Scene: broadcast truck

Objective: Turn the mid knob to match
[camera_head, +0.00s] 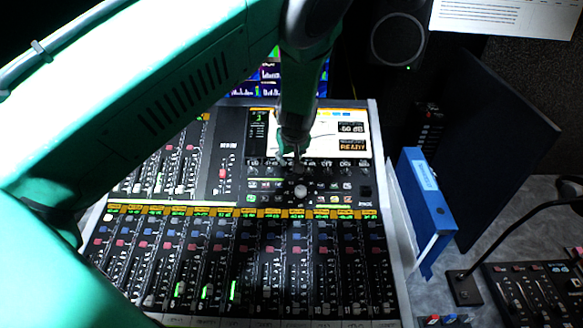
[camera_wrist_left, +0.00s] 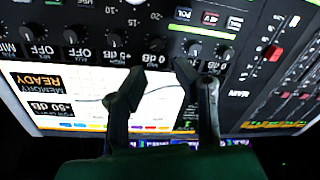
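The mixing console (camera_head: 213,160) fills the middle of the head view, with a row of small dark knobs below its lit screen (camera_head: 335,130). My left gripper (camera_head: 293,154) reaches down over that row from the screen side. In the left wrist view its two fingers (camera_wrist_left: 159,66) are apart, with the tips near dark knobs and no thing clearly held between them. One knob (camera_wrist_left: 193,47) shows just beyond the right fingertip. Which knob is the mid one is too small to read, and contact is unclear. My right gripper is not in view.
A pale round knob (camera_head: 300,190) stands below the knob row, and several faders fill the lower console. A blue binder (camera_head: 425,205) stands at the right edge. A speaker (camera_head: 398,38) is behind. A second small panel (camera_head: 530,290) lies at the lower right.

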